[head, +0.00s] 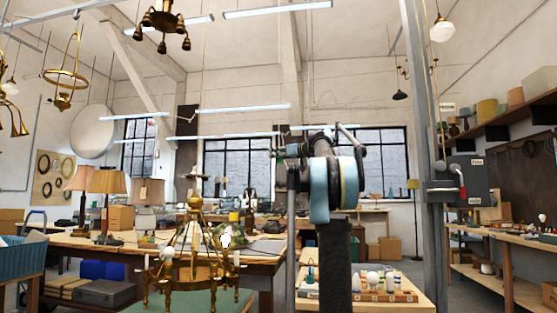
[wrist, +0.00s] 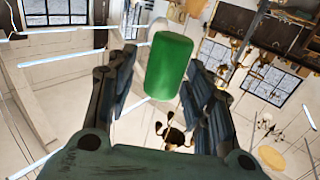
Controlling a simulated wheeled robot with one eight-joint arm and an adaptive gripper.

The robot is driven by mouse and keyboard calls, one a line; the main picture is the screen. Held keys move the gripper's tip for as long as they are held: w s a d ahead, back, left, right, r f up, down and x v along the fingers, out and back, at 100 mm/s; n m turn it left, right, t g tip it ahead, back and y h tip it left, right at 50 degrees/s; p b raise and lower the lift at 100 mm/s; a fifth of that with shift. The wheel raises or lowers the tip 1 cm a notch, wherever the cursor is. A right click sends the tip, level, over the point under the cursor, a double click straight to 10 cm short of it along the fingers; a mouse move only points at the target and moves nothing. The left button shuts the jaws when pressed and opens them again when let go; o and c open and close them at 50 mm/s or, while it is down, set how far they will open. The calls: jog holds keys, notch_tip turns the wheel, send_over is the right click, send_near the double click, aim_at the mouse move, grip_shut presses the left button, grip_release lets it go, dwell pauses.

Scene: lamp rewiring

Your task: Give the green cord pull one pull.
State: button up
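The green cord pull (wrist: 168,65) is a plain green cylinder, tilted in the wrist view. It shows between the two dark fingers of my gripper (wrist: 160,72), near their tips. A strip of background shows between the left finger and the pull; the right finger is very close to its other side, and I cannot tell whether they touch. The fingers stand apart, so my gripper is open. I cannot make out the pull in the head view, where my own arm fills the middle.
A brass chandelier (head: 195,245) stands at the front, left of my arm. A grey post with a switch box (head: 468,180) and red lever is to the right. A wooden tray of bulbs (head: 372,293) sits low in front. Table lamps (head: 110,190) stand on the left bench.

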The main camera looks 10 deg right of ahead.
jog(key=v, duration=1.2)
jog(key=s+a+f+m+g+h, duration=0.1)
jog(key=s+a+f+g, duration=0.35)
jog(key=f, duration=0.75)
jog(key=s+a+f+g+h, duration=0.1)
jog(key=s+a+f, duration=0.4)
jog(key=s+f, duration=0.6)
jog(key=s+a+f+m+g+h, duration=0.1)
jog(key=s+a+f+g, duration=0.35)
jog(key=f, duration=0.95)
jog(key=s+d+f+m+g+h, duration=0.1)
jog(key=s+d+f+m+h, duration=0.1)
jog(key=s+f, duration=1.1)
jog(key=s+d+f+m+g+h, duration=0.1)
jog(key=s+d+f+m+h, duration=0.2)
jog(key=s+f, duration=1.1)
notch_tip(320, 180, down, 8)
jog(key=d+h, duration=0.2)
jog(key=shift+s+f+h, duration=0.25)
jog(key=shift+h, duration=0.05)
